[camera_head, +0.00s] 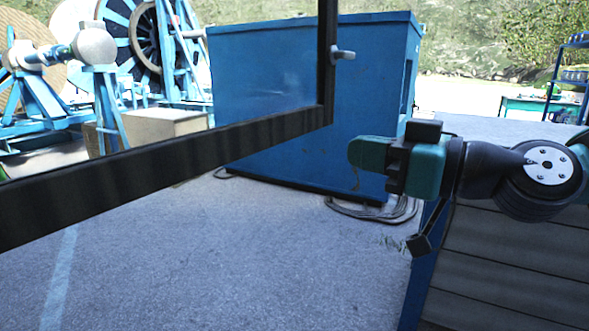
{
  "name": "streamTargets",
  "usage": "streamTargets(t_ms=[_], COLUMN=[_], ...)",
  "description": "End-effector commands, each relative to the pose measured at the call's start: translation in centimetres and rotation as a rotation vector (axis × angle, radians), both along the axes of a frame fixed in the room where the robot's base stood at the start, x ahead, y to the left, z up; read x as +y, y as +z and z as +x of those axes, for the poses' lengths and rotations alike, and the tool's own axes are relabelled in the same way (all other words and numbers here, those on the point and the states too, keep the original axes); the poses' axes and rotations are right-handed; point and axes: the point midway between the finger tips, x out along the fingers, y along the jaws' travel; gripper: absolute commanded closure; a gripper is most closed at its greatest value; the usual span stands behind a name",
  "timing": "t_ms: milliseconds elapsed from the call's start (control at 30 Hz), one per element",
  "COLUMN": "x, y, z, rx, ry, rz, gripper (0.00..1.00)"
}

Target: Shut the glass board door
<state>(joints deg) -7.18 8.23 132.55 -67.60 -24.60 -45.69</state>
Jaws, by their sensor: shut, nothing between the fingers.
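The glass board door (200,150) stands open across the left of the view. It has a dark frame around a clear pane, and its lower rail runs from the left edge up to a corner near the middle. A small pale handle (343,54) sticks out from its upright edge. My gripper (356,153) is teal and black, right of the door's corner and apart from it in the picture. It is shut and empty, pointing left. The board that the door closes on is not clearly seen.
A large blue cabinet (290,120) stands behind the door, with coiled cables (385,213) at its foot. A slatted box with a blue edge (510,265) is below my arm at the right. Cable reels (150,45) stand at the back left. The pavement in front is clear.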

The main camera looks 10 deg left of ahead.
Motion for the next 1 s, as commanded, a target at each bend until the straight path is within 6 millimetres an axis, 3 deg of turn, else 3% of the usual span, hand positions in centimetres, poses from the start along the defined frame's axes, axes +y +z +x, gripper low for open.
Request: streamTargets(t_ms=[167,600,800,1000], x=[2.0,10.2,12.1,12.6], y=[0.5,0.6,0.3,0.2], z=[0.9,4.7,5.7,6.0], rx=[-0.004,-0.002,-0.003,-0.003], ry=[0.004,0.004,0.002,0.001], rz=[0.006,0.005,0.003,0.005], gripper=[1.00,1.00,1.00,1.00])
